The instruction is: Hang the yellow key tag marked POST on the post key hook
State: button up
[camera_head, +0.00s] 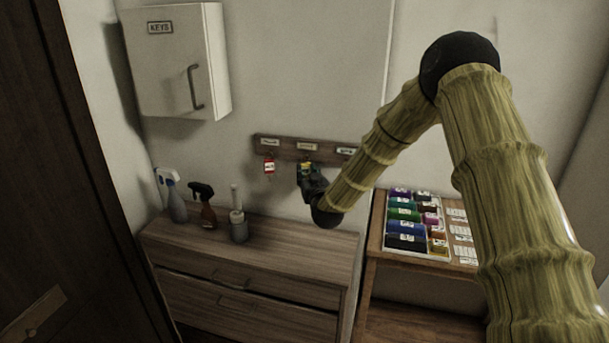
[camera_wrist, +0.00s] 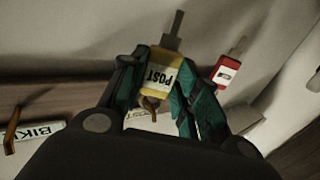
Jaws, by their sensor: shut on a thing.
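The yellow key tag (camera_wrist: 154,75) marked POST sits between the two fingers of my gripper (camera_wrist: 158,88) in the wrist view, with its key pointing away from the rail. My gripper (camera_head: 309,181) is shut on it, and a bit of the yellow tag (camera_head: 305,167) shows in the head view just below the hook rail (camera_head: 285,152). The POST label (camera_wrist: 140,116) on the rail is partly hidden behind the tag and fingers. A brass piece (camera_wrist: 150,104), probably the post hook, shows beside the tag; whether they touch I cannot tell.
A red tag (camera_head: 268,166) hangs from the left hook. The BIKE hook (camera_wrist: 12,130) is bare. A white key cabinet (camera_head: 170,65) is above left. Spray bottles (camera_head: 203,205) stand on the dresser (camera_head: 285,255) below. A tray of coloured boxes (camera_head: 416,223) is at right.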

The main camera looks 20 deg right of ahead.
jog(key=o, duration=1)
jog(key=shift+o, duration=0.2)
